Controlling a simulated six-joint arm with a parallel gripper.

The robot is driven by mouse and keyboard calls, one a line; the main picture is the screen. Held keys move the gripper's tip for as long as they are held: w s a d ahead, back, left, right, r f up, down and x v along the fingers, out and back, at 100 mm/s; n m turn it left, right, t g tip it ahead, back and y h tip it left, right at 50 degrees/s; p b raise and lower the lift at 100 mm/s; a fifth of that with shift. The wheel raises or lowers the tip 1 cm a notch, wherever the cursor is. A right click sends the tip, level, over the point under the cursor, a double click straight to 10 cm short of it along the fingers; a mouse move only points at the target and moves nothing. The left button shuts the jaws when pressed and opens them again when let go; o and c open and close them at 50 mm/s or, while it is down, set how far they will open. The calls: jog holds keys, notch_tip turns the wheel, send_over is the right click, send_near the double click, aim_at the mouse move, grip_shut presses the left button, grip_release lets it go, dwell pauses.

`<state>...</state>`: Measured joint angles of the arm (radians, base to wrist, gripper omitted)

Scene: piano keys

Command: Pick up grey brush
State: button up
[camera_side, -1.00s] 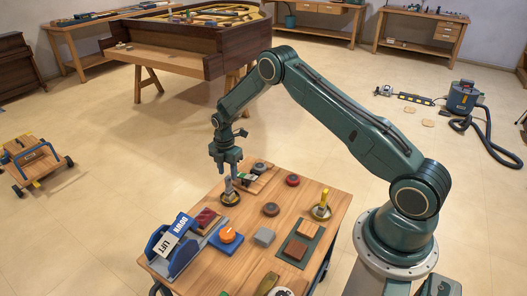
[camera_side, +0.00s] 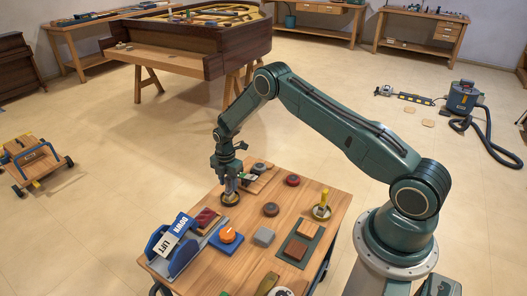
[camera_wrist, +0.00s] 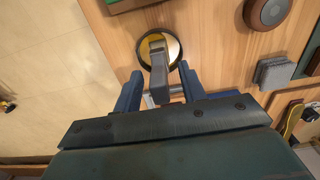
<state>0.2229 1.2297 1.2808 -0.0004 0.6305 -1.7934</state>
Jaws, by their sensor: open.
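The grey brush stands upright near the far left edge of the wooden table, its round dark and gold base (camera_side: 230,199) showing below my gripper (camera_side: 229,185) in the side view. In the wrist view its grey handle (camera_wrist: 159,80) rises between the two blue fingers of my gripper (camera_wrist: 160,90). The fingers are open, one on each side of the handle, with gaps visible. The lower part of the handle is partly hidden by the gripper in the side view.
A similar brush with a yellow handle (camera_side: 324,198) stands to the right. Round dark pads (camera_side: 271,209), a grey block (camera_side: 264,236), an orange-topped tool (camera_side: 228,235) and a blue lift/down stand (camera_side: 172,246) are on the table (camera_side: 225,265). Its front middle is partly clear.

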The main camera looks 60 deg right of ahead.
jog(key=shift+c, duration=0.4)
grip_shut()
jog(key=shift+r, duration=0.1)
notch_tip(320, 180, up, 20)
dwell(0.6)
dwell(0.4)
